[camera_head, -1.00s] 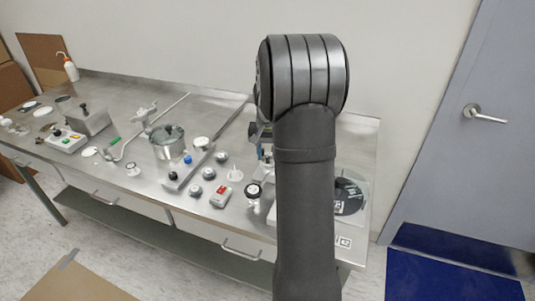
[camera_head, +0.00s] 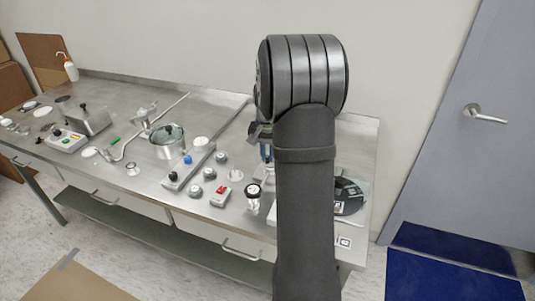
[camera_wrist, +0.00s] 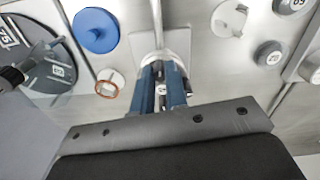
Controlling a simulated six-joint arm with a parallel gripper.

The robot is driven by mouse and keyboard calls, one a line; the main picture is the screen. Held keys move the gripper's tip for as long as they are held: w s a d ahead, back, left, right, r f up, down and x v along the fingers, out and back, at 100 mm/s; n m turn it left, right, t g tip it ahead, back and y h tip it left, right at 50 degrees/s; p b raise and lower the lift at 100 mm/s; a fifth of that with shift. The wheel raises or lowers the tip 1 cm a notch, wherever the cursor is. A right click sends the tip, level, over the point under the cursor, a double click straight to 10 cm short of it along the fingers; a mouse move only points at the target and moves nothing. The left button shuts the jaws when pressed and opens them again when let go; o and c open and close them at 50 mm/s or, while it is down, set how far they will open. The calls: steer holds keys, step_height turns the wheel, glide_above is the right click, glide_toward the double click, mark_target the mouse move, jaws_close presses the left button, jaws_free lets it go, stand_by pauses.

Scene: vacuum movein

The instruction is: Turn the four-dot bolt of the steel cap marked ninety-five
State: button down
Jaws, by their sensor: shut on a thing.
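My gripper (camera_wrist: 161,76) has blue fingers, shut on a small pale metal fitting (camera_wrist: 161,90) that is mostly hidden between them. The fingers point down at a light plate, in line with a metal rod (camera_wrist: 157,14). In the head view my arm hides most of the gripper; only some blue shows at its left edge. A round grey cap (camera_wrist: 270,53) with a small number label lies to the right in the wrist view, apart from the fingers. Its number is too small to read surely. I cannot make out a four-dot bolt.
A blue round knob (camera_wrist: 96,30) and a copper-rimmed ring (camera_wrist: 109,83) lie left of the fingers. A black numbered disc (camera_wrist: 45,65) is further left. In the head view, a glass-lidded pot (camera_head: 168,142) and a red-buttoned box (camera_head: 221,196) stand on the steel bench (camera_head: 215,115).

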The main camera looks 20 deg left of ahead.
steer(key=m, duration=0.4)
steer(key=shift+m, duration=2)
steer(key=c, duration=1.4)
jaws_free()
steer(key=shift+c, duration=0.2)
steer(key=shift+r, duration=0.1)
step_height(320, 180, up, 17)
steer(key=shift+r, duration=0.15)
